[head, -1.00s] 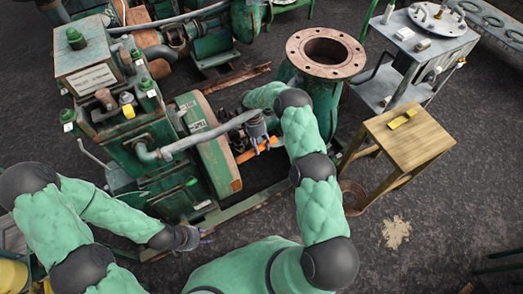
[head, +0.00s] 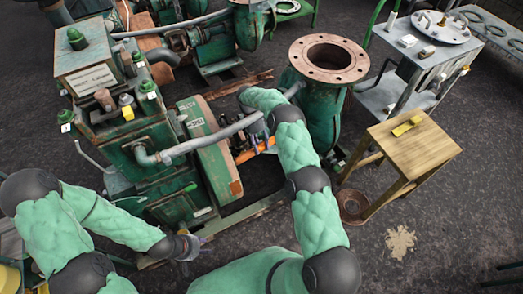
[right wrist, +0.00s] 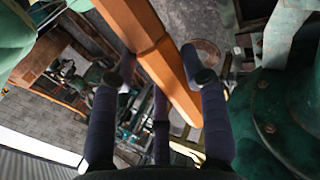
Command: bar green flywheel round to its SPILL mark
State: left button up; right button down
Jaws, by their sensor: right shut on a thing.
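The green flywheel (head: 218,160) is a thick wheel, rust-brown on its rim, at the front side of the green engine (head: 150,140). Pale lettered labels (head: 196,123) sit at its upper left, too small to read surely. An orange bar (head: 258,150) lies beside the wheel's right side. My right gripper (head: 257,130) is shut on it; in the right wrist view the bar (right wrist: 160,60) runs between the fingers (right wrist: 165,78). Where the bar meets the wheel is hidden. My left gripper (head: 190,245) is low, left of the wheel's foot, apart from it; its fingers are unclear.
A grey pipe (head: 215,136) crosses in front of the wheel's top. A green pump casing with a rusty flange (head: 328,58) stands right of my right arm. A wooden stool (head: 415,145) and a grey cart (head: 405,80) stand farther right.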

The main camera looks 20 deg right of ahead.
jog(key=shift+w+r+g, duration=0.3)
jog(key=shift+w+r, duration=0.7)
jog(key=shift+w, duration=0.05)
pick_arm(q)
jog(key=shift+w+r, duration=0.15)
jog(key=shift+r, duration=0.05)
pick_arm(e)
jog(key=shift+s, duration=0.1)
